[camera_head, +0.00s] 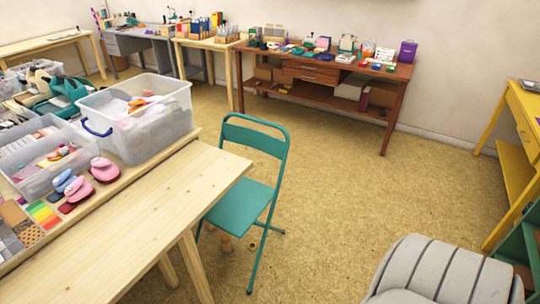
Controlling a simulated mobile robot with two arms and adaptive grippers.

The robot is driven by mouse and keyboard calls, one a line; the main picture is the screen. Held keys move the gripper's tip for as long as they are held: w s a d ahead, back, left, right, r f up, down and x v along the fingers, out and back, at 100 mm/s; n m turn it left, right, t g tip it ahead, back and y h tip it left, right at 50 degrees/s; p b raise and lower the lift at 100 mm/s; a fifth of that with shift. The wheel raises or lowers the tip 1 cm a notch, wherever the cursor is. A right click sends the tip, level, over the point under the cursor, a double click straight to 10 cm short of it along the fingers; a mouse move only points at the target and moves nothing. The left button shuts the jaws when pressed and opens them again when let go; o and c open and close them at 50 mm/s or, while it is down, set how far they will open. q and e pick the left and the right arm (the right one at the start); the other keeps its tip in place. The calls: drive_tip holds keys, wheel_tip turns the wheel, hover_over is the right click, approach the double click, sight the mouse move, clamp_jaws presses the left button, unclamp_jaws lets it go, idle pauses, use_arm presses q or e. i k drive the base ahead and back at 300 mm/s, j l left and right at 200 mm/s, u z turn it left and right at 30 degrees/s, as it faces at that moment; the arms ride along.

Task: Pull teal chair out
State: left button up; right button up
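A teal folding chair (243,205) stands on the floor at the right edge of the light wooden table (140,225), in the middle of the head view. Its backrest (255,137) is up, on the far side of the seat. The left part of the seat is close to the table edge, and a table leg hides part of the chair's lower left. Neither of my grippers is in view.
Clear bins (150,118) and pink punches (104,169) sit on the near table. Open floor (345,200) lies right of the chair. A grey padded seat (440,275) is at lower right. A yellow desk (515,150) stands right, a brown desk (325,75) at the back.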

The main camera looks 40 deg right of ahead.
sight(240, 208)
drive_tip(key=z, duration=1.15)
drive_tip(key=i+l+z, duration=0.7)
drive_tip(key=i+z, duration=0.25)
drive_tip(key=i+l, duration=0.15)
drive_tip(key=i, duration=0.4)
drive_tip(key=i+l, duration=0.15)
drive_tip(key=i, duration=0.4)
drive_tip(key=i+l, duration=0.15)
drive_tip(key=i, duration=0.4)
drive_tip(key=i+u, duration=0.25)
drive_tip(key=u, duration=0.2)
drive_tip(key=i+l+u, duration=0.15)
drive_tip(key=u, duration=0.35)
drive_tip(key=i+l+u, duration=0.2)
drive_tip(key=u, duration=0.25)
drive_tip(key=i+l+u, duration=0.2)
drive_tip(key=u, duration=0.25)
